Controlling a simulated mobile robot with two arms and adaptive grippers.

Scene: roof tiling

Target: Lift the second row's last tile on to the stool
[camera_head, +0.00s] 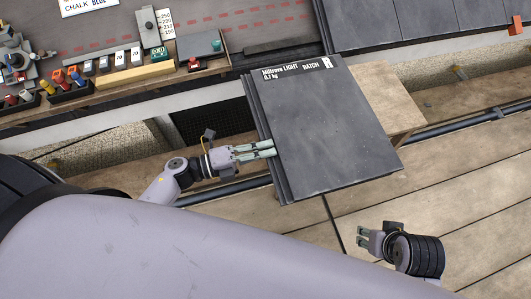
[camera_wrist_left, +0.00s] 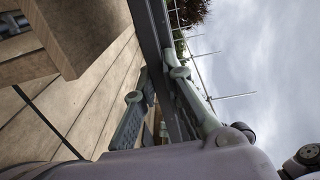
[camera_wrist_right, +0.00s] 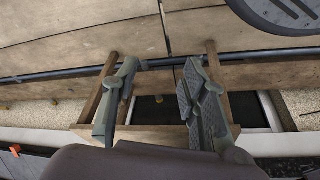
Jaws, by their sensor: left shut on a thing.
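A dark slate tile (camera_head: 330,135), with white lettering reading "LIGHT BATCH" along its far edge, lies over the wooden stool (camera_head: 388,92) in the head view. Parallel dark edges show along its left side. My left gripper (camera_head: 268,149) is shut on that left edge; the tile (camera_wrist_left: 150,30) runs between its fingers in the left wrist view. I cannot tell whether the tile touches the stool. My right gripper (camera_head: 364,240) is open and empty, below and right of the tile. Its spread fingers (camera_wrist_right: 160,95) show in the right wrist view, with wooden legs behind.
Slates in courses (camera_head: 410,18) lie at the top right. A bench (camera_head: 215,50) at the upper left holds weights, small tools and a scale-like card. A dark pipe (camera_head: 460,127) runs along the planks. The plank floor (camera_head: 460,190) at the right is clear.

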